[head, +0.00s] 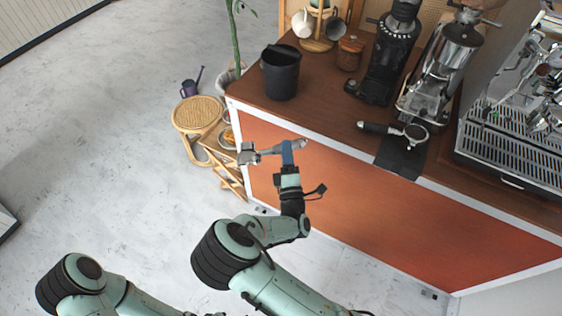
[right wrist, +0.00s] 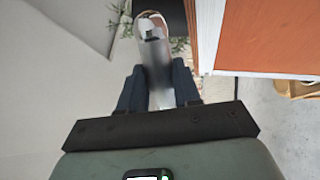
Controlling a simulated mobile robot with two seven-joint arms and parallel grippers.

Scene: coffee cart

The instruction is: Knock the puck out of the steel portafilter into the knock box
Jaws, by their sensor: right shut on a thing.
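My right gripper (head: 287,153) is shut on the steel portafilter (head: 268,151), out in front of the counter's left part. The portafilter's grey head is at the left end, and its handle end sticks out to the right of the fingers. In the right wrist view the blue fingers (right wrist: 158,90) sit on both sides of the steel handle (right wrist: 153,55). I cannot see a puck or tell which way the basket faces. A black open bin (head: 281,76), which looks like the knock box, stands on the counter's left end, beyond the gripper. My left gripper is not in view.
Another portafilter (head: 411,132) with a black handle lies at a dark mat (head: 399,162) on the wooden counter (head: 330,95). Grinders (head: 389,62) and an espresso machine (head: 520,125) stand to the right. A rattan stool (head: 198,115) is left of the counter. The left floor is clear.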

